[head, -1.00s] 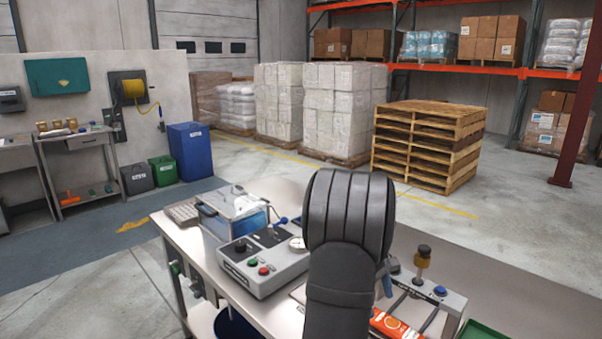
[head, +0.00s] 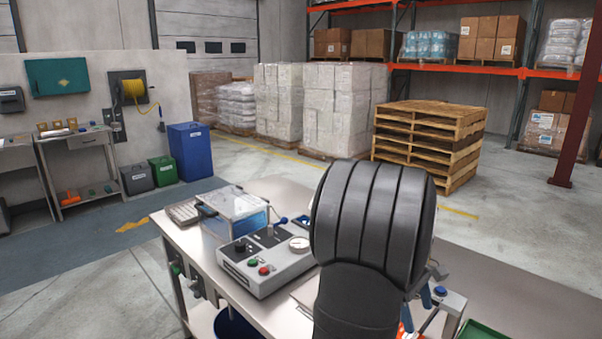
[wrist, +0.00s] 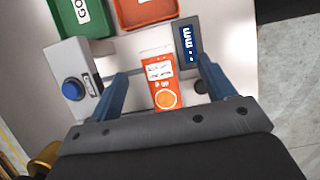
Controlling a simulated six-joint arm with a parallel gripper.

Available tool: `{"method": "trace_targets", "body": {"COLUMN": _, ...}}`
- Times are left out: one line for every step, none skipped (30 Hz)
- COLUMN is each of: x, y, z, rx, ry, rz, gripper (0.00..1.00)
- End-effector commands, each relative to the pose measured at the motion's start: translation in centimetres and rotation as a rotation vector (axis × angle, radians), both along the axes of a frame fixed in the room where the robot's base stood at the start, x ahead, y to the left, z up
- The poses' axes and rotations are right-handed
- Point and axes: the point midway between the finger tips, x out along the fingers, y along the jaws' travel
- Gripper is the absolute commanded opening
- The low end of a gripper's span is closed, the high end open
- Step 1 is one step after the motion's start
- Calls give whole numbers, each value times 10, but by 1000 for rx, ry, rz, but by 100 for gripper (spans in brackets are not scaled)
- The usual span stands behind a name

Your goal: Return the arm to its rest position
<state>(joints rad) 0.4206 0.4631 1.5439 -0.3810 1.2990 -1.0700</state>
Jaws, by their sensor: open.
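My arm's dark, ribbed link fills the right-centre foreground of the head view. My gripper (wrist: 163,76) shows in the wrist view with two blue fingers spread apart, open and empty. In the head view it is mostly hidden behind the arm; one blue finger (head: 427,296) shows at the arm's right. An orange item (wrist: 164,85) with a white label and a round mark lies on the bench top, seen between the fingers in the wrist view. I cannot tell how far below the fingers it is.
The bench bears a grey control box (head: 266,262) and a clear-sided blue case (head: 236,215). In the wrist view, a green bin (wrist: 97,22), an orange-red bin (wrist: 145,10) and a blue-buttoned box (wrist: 73,70) stand near. Stacked pallets (head: 427,145) stand beyond the bench.

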Motion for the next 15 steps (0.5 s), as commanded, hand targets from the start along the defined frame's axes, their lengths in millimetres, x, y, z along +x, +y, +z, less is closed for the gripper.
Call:
{"method": "trace_targets", "body": {"x": -8, "y": -6, "z": 6, "rx": -1, "ry": -2, "rz": -2, "gripper": 76}}
{"method": "trace_targets", "body": {"x": -12, "y": -9, "z": 9, "rx": 0, "ry": -2, "rz": -4, "gripper": 76}}
{"method": "trace_targets", "body": {"x": -18, "y": -13, "z": 13, "rx": 0, "ry": -2, "rz": -4, "gripper": 76}}
{"method": "trace_targets", "body": {"x": -22, "y": -16, "z": 16, "rx": -1, "ry": -2, "rz": -2, "gripper": 76}}
{"method": "trace_targets", "body": {"x": -26, "y": -19, "z": 19, "rx": -1, "ry": -2, "rz": -3, "gripper": 76}}
{"method": "trace_targets", "body": {"x": -24, "y": -28, "z": 17, "rx": 2, "ry": -1, "rz": -4, "gripper": 76}}
{"method": "trace_targets", "body": {"x": -23, "y": -34, "z": 17, "rx": 4, "ry": -2, "rz": -3, "gripper": 76}}
{"method": "trace_targets", "body": {"x": -22, "y": -40, "z": 16, "rx": 5, "ry": -2, "rz": -4, "gripper": 76}}
{"method": "trace_targets", "body": {"x": -22, "y": -48, "z": 16, "rx": 7, "ry": -2, "rz": -2, "gripper": 76}}
{"method": "trace_targets", "body": {"x": -21, "y": -54, "z": 16, "rx": 6, "ry": -4, "rz": -3, "gripper": 76}}
{"method": "trace_targets", "body": {"x": -21, "y": -60, "z": 16, "rx": 7, "ry": -4, "rz": -3, "gripper": 76}}
{"method": "trace_targets", "body": {"x": -21, "y": -68, "z": 15, "rx": 9, "ry": -5, "rz": -1, "gripper": 76}}
{"method": "trace_targets", "body": {"x": -20, "y": -74, "z": 15, "rx": 9, "ry": -6, "rz": -2, "gripper": 76}}
{"method": "trace_targets", "body": {"x": -21, "y": -80, "z": 15, "rx": 10, "ry": -7, "rz": -1, "gripper": 76}}
{"method": "trace_targets", "body": {"x": -21, "y": -88, "z": 15, "rx": 11, "ry": -7, "rz": -1, "gripper": 76}}
